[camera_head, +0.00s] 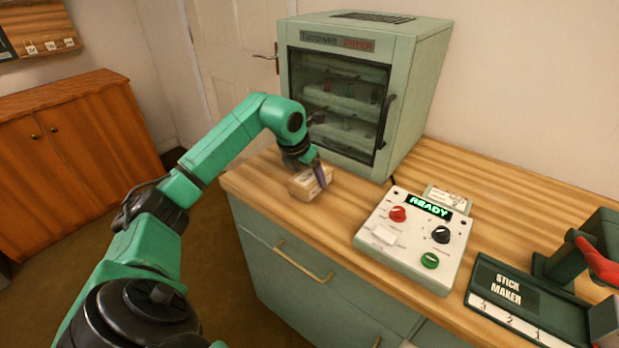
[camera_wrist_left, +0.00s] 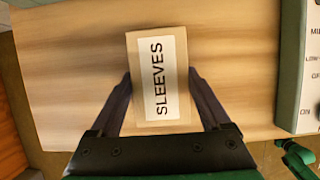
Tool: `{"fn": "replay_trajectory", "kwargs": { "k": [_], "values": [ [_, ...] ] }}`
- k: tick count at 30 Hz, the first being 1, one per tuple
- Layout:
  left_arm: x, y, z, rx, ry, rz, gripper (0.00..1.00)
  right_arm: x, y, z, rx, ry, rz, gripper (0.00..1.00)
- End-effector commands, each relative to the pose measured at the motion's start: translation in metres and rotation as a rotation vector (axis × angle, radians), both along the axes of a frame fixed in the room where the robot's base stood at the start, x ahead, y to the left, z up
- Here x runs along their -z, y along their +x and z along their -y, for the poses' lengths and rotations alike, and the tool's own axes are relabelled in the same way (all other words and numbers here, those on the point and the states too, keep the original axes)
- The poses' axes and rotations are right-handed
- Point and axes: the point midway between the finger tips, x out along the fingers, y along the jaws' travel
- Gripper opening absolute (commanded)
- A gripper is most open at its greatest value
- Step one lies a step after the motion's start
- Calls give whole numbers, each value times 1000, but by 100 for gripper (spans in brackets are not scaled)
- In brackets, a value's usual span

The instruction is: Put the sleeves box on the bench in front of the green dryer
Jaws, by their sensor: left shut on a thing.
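The sleeves box (camera_head: 308,184) is a small tan carton on the wooden bench (camera_head: 262,192), in front of the green dryer (camera_head: 360,85) and near the bench's left end. In the left wrist view the box (camera_wrist_left: 158,78) shows its white SLEEVES label face on. My left gripper (camera_head: 318,176) reaches down to it, shut on the box, with one dark finger on each side in the left wrist view (camera_wrist_left: 158,92). The box looks to be at the bench top; whether its underside touches cannot be told. The dryer door is shut. My right gripper is not in view.
A white control panel (camera_head: 414,236) with a READY display and knobs stands right of the box. A stick maker tray (camera_head: 525,300) and a green press with a red handle (camera_head: 597,262) are further right. Bare bench lies between box and panel.

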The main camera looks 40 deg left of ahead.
Motion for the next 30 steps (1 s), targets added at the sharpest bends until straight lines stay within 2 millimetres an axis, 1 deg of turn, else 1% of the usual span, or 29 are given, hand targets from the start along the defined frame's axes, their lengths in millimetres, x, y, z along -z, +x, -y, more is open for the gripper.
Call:
{"fn": "replay_trajectory", "kwargs": {
  "k": [2, 8, 9, 10, 11, 17, 20, 23, 30],
  "values": [
    [5, 0, 0, 0, 0, 1, 18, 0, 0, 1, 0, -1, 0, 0],
    [5, 0, 0, 1, 0, 2, 18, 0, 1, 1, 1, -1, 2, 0],
    [6, 0, 0, 1, 0, 1, 85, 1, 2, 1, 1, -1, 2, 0],
    [5, 0, 0, 1, 0, 1, 96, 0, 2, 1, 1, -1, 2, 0],
    [5, 0, 0, 1, 0, 1, 100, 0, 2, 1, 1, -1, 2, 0],
    [4, 0, 0, 1, 0, 1, 100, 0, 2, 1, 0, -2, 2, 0],
    [-2, -1, 0, 1, 0, 3, 100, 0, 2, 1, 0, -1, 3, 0],
    [-18, -8, -1, 0, 2, 5, 100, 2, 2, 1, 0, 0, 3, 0],
    [-80, -33, 0, 0, 2, 6, 100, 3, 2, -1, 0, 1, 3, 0]
  ]
}}
